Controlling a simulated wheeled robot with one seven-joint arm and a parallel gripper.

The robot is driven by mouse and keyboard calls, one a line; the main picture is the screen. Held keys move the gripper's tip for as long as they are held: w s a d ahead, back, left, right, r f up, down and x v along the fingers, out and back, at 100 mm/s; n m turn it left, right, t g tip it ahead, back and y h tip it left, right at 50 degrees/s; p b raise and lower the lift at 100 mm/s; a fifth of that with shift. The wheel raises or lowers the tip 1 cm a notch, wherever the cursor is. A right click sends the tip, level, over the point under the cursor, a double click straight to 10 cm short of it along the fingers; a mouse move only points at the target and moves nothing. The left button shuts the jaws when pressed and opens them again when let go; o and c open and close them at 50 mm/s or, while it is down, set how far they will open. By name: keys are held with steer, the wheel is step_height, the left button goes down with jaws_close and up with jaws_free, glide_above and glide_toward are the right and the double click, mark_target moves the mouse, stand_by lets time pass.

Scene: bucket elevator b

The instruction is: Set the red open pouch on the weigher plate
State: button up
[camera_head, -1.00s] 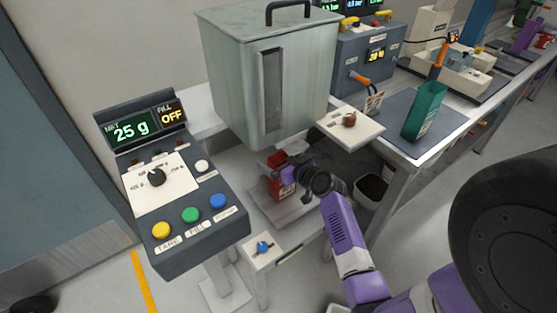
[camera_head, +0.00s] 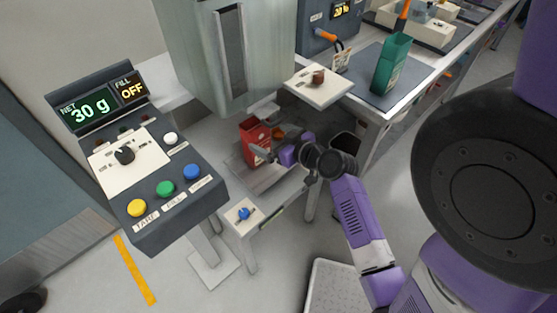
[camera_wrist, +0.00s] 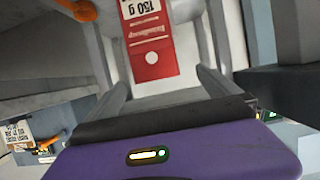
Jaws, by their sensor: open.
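The red open pouch (camera_head: 252,132) stands upright on the weigher plate (camera_head: 281,172), under the big grey hopper. My gripper (camera_head: 262,155) is open, reaching in from the right, close to the pouch. In the wrist view the pouch (camera_wrist: 150,62), with a white label reading 150 g, appears straight ahead between the two spread fingers (camera_wrist: 160,92). There are gaps on both sides of it. The weigher display (camera_head: 92,106) reads NET 30 g, and the fill display reads OFF.
The grey hopper (camera_head: 186,50) hangs over the plate. A control box (camera_head: 150,185) with coloured buttons stands at left. A small panel with a brown knob (camera_head: 319,78) juts out above right. A green pouch (camera_head: 391,65) stands on the bench mat at right.

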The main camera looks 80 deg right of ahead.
steer(key=s+a+f+n+y, duration=0.1)
steer(key=s+a, duration=0.1)
steer(key=a, duration=0.8)
steer(key=s+a+f+n+y, duration=0.1)
steer(key=s+a, duration=0.1)
steer(key=a, duration=0.7)
steer(key=s+a+r+n+t+y, duration=0.1)
steer(key=s+a+r+n+y, duration=0.1)
steer(key=s+a+r, duration=0.2)
steer(key=s+a+r+n+t+y, duration=0.2)
steer(key=s+a+r, duration=0.3)
steer(key=a+r, duration=0.3)
steer(key=a+y, duration=0.1)
steer(key=a, duration=0.3)
steer(key=shift+a, duration=0.3)
